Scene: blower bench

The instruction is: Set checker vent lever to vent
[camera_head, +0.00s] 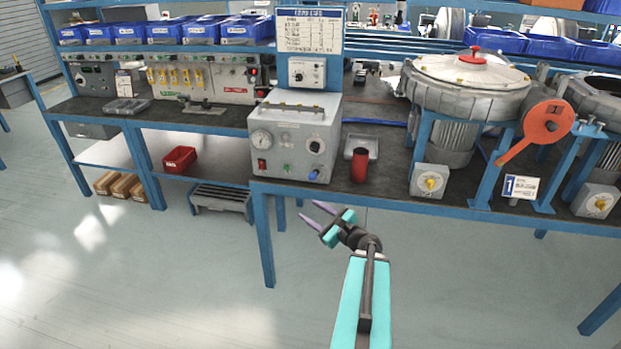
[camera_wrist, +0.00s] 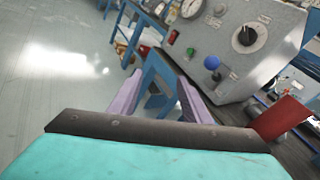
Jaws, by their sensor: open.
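The checker (camera_head: 292,143) is a grey box on the bench, with a round gauge, a red switch, a green button, a black dial and a small blue-tipped part (camera_head: 313,175) low on its front right. That blue tip, likely the vent lever, shows as a round blue knob in the wrist view (camera_wrist: 211,62). The lever's setting and its labels are too small to read. My gripper (camera_head: 311,213) is open and empty, in front of and below the checker, apart from it. In the wrist view its purple fingers (camera_wrist: 160,80) are spread below and left of the blue knob.
A red cylinder (camera_head: 360,165) stands on the bench right of the checker, by a grey tray (camera_head: 361,142). A blue bench leg (camera_head: 263,240) stands left of my gripper. Open floor lies in front.

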